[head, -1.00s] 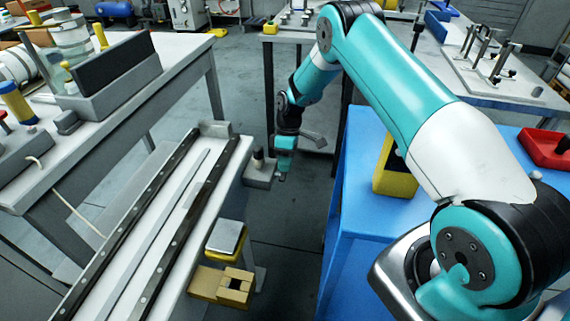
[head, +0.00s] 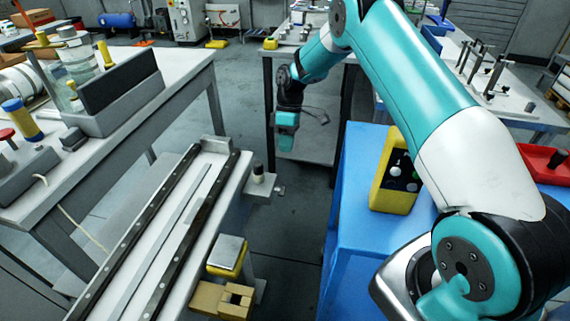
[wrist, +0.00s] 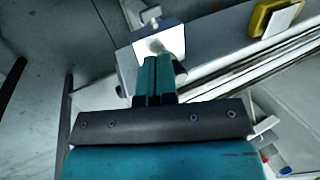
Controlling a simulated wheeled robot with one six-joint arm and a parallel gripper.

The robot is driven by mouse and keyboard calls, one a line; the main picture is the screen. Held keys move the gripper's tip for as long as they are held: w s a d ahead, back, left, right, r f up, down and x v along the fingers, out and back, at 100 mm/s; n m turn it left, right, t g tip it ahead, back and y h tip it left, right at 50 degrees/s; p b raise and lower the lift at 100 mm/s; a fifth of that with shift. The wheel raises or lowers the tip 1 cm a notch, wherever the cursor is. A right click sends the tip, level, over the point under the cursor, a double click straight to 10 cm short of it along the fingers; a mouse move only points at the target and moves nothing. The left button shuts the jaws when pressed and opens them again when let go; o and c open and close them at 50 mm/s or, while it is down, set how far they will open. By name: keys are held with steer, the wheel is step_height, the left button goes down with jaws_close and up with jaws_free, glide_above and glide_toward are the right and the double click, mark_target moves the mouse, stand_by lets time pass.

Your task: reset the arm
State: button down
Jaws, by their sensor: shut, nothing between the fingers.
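My gripper (head: 286,142) hangs at the end of my teal and white arm, over the open floor beyond the rail bench. In the wrist view its two teal fingers (wrist: 156,62) lie side by side, shut and empty. The grey bracket (head: 262,188) with a small dark-topped post (head: 258,173) sticks out from the bench's far right end. In the wrist view the bracket (wrist: 172,40) shows past the fingertips. The gripper looks clear of it in the head view.
The rail bench (head: 213,158) runs along the left. A yellow block with a silver top (head: 227,254) and a cardboard box (head: 222,300) sit beside it. A blue cabinet (head: 345,215) with a yellow button box (head: 393,170) stands right. Floor between them is free.

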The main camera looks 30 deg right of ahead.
steer(key=shift+v, duration=1.65)
steer(key=s+a+r+m+t+p, duration=0.1)
steer(key=s+a+r, duration=0.5)
steer(key=r, duration=0.3)
steer(key=s+a+r+t, duration=0.1)
steer(key=s+a+r, duration=0.5)
steer(key=a+r, duration=0.15)
steer(key=s+a+r+m, duration=0.1)
steer(key=s+a+r, duration=0.1)
steer(key=s, duration=0.9)
steer(key=s+a+r+t+y, duration=0.1)
steer(key=s+a+r, duration=0.1)
steer(key=s, duration=0.9)
steer(key=shift+r+m+p, duration=0.4)
steer(key=shift+r+p, duration=0.05)
steer(key=shift+r, duration=0.25)
steer(key=shift+s+a, duration=0.1)
steer(key=shift+a, duration=0.05)
